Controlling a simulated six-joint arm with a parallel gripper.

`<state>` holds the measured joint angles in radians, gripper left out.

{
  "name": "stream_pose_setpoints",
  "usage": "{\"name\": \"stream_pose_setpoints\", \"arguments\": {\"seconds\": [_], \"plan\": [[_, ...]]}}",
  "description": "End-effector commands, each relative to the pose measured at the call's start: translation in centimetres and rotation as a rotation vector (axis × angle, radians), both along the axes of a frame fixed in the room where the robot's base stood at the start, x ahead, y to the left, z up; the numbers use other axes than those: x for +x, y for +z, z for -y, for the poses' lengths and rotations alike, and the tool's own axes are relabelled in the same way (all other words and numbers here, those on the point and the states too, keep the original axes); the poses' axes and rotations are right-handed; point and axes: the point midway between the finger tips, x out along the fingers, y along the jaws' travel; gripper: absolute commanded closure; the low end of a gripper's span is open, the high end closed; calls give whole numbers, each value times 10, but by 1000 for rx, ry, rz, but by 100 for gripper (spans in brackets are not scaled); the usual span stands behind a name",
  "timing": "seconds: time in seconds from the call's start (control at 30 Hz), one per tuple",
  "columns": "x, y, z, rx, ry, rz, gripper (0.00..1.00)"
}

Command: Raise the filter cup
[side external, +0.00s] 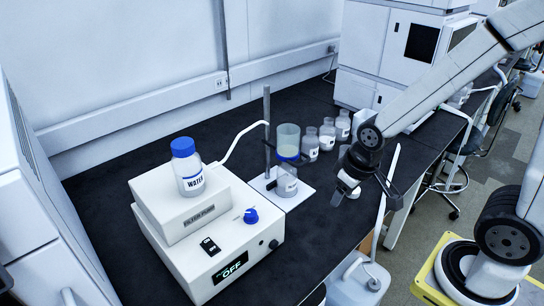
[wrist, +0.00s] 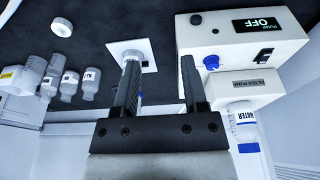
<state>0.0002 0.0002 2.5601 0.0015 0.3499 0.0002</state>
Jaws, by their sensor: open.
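The filter cup (side external: 288,136), a clear cylinder with pale contents, stands upright in the side view above a small clear flask (side external: 287,187). A dark rod stand (side external: 267,125) on a white base plate (side external: 299,199) rises beside it. My gripper (side external: 366,196) is open and empty, to the right of the cup and apart from it. In the wrist view my gripper (wrist: 160,62) shows two spread dark fingers with nothing between them. The cup assembly is near the left fingertip there, partly hidden by that finger, so cup and flask are hard to tell apart.
The filter pump (side external: 190,225), its display reading OFF, stands left of the assembly with a blue-capped water bottle (side external: 187,167) on top. Several capped bottles (side external: 327,136) stand behind the cup. A white hose (side external: 238,140) runs to the assembly. The dark bench's front edge is near my gripper.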

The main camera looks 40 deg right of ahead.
Motion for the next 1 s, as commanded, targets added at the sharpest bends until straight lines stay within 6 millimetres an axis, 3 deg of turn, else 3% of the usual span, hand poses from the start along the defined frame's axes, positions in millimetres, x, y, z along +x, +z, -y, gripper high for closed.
{"name": "stream_pose_setpoints", "arguments": {"seconds": [0.03, 0.13, 0.17, 0.47, 1.0], "plan": [[0, 0, 0, 2, -5, -1, 63], [1, -1, 0, 12, -26, -3, 95], [1, -1, 0, 17, -35, -5, 100], [5, -8, -1, 118, -237, -31, 100], [29, -22, -2, 401, -822, -89, 100]]}}
